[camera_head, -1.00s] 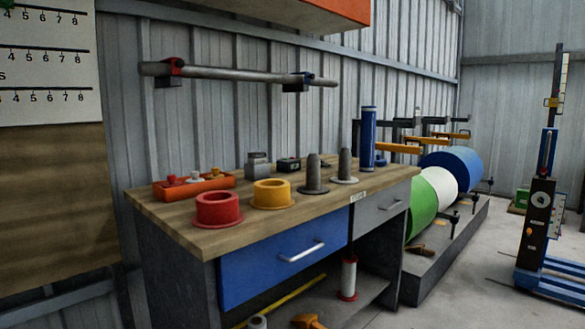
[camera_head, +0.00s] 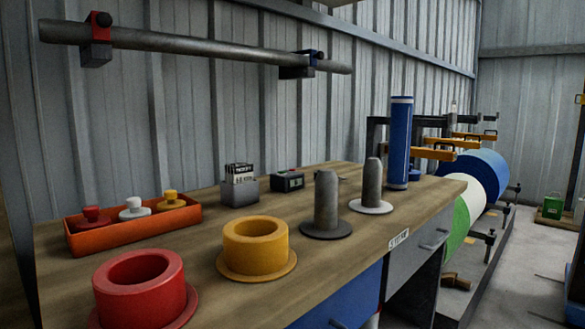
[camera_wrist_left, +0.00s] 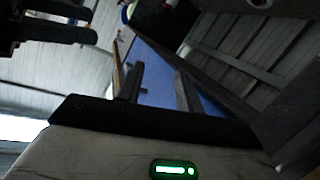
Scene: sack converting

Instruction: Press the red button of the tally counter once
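A small dark box with a greenish display face (camera_head: 287,181), which looks like the tally counter, stands on the workbench top towards the back, right of a grey card holder. It is small here, and I cannot make out a red button on it. My left gripper (camera_wrist_left: 160,88) shows only in the left wrist view, with its two fingers apart and nothing between them. A blue surface lies beyond the fingers. The counter does not show in that view.
The bench (camera_head: 200,262) holds a red flanged ring (camera_head: 140,285), a yellow one (camera_head: 255,243), two grey posts (camera_head: 327,205), an orange tray (camera_head: 130,230), the card holder (camera_head: 240,188) and a blue cylinder (camera_head: 400,140). A pipe (camera_head: 200,44) runs along the wall above.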

